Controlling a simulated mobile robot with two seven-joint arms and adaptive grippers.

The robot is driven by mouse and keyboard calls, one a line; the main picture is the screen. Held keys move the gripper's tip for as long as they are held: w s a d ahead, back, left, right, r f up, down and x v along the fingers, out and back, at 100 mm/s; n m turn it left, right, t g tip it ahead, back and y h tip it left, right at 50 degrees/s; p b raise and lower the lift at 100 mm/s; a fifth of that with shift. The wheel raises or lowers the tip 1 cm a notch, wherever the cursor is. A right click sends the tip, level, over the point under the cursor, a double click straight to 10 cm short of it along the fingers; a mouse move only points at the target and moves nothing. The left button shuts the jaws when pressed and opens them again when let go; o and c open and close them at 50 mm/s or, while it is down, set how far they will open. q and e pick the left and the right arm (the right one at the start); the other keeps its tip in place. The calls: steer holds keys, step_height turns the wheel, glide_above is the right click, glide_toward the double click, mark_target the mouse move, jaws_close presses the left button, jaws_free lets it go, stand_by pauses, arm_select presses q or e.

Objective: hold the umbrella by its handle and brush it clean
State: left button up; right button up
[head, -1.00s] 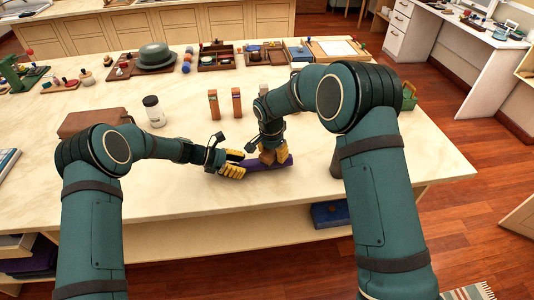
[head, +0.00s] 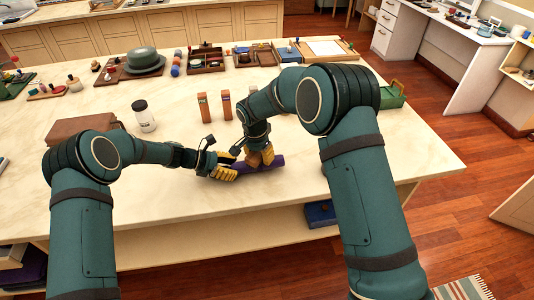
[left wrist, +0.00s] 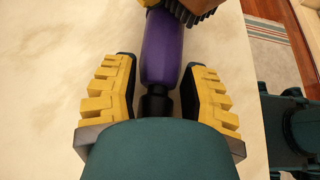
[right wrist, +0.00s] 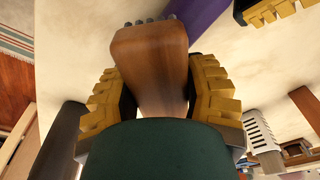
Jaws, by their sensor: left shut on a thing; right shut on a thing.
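The folded purple umbrella (head: 272,164) lies along the light tabletop near its front edge. My left gripper (head: 224,171) is shut on its black handle (left wrist: 156,103), at the umbrella's left end. My right gripper (head: 259,156) is shut on a wooden brush (right wrist: 152,55) and holds it over the umbrella. The brush's dark bristles (left wrist: 203,15) show beside the purple cover (left wrist: 161,48) in the left wrist view. Whether they touch the cover is hard to tell. Part of the umbrella is hidden by my right gripper and the brush.
Two small orange-brown blocks (head: 203,106) stand behind my grippers. A white jar with a dark lid (head: 144,116) and a brown case (head: 82,130) are to the left. A green hat (head: 145,60) and several trays line the back.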

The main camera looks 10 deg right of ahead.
mark_target(277, 156)
steer(key=shift+a+f, duration=0.2)
steer(key=shift+a, duration=0.7)
steer(key=shift+d+r, duration=0.15)
steer(key=shift+d, duration=1.7)
steer(key=shift+d+r, duration=0.1)
steer(key=shift+d, duration=1.75)
steer(key=a, duration=0.7)
steer(key=shift+a+f, duration=0.1)
steer(key=shift+f, duration=0.15)
steer(key=shift+r, duration=4.8)
